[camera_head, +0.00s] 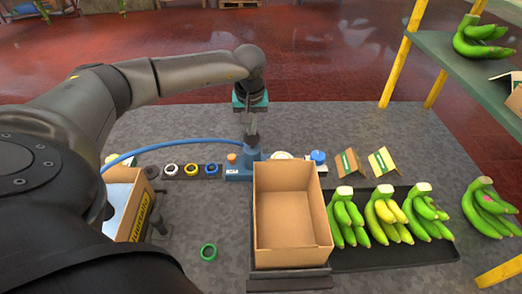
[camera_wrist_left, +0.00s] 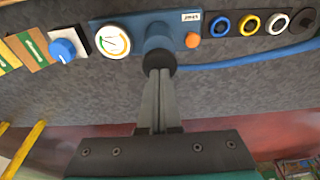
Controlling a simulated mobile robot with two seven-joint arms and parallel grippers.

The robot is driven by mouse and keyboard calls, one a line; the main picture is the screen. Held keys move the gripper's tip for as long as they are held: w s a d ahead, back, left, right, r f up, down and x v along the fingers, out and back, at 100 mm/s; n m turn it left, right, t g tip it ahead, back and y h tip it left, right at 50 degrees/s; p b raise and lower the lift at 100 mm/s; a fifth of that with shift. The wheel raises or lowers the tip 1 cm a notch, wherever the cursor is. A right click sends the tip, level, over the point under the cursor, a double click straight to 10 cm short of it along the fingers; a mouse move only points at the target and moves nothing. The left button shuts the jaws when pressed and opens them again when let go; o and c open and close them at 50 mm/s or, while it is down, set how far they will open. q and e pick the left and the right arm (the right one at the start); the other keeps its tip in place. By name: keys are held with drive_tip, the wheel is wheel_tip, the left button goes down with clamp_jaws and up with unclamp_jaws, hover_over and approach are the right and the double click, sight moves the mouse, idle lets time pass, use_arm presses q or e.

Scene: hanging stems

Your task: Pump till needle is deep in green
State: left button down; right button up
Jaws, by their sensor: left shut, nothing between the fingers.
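The pump (camera_head: 251,153) is a blue cylinder with a dark round top, standing on a blue base plate. In the left wrist view the pump (camera_wrist_left: 158,38) is straight ahead, its dark top (camera_wrist_left: 159,63) at my fingertips. My left gripper (camera_head: 251,138) points down, shut and empty, right over the pump; its closed fingers (camera_wrist_left: 159,75) touch or nearly touch the top. The white round gauge (camera_wrist_left: 112,41) has a coloured rim arc with green and a thin needle; the exact needle reading is too small to tell. In the head view the gauge (camera_head: 282,155) is partly hidden behind the box. My right gripper is out of view.
An open empty cardboard box (camera_head: 292,205) stands just in front of the pump. An orange button (camera_head: 231,157), a blue hose (camera_head: 170,145), coloured rings (camera_head: 190,169) and a blue knob (camera_head: 318,156) are nearby. Banana bunches (camera_head: 383,215) lie on a black tray at right.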

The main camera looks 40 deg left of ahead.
use_arm(q)
drive_tip(key=shift+w+p+v, duration=0.2)
drive_tip(key=shift+p+v, duration=1.05)
drive_tip(key=shift+v, duration=0.05)
drive_tip(key=shift+a, duration=0.2)
drive_tip(key=shift+r, duration=0.1)
idle(0.4)
drive_tip(key=w+a+p+v, duration=0.1)
drive_tip(key=p+v, duration=0.5)
drive_tip(key=v, duration=0.1)
drive_tip(key=shift+r, duration=0.55)
idle(0.5)
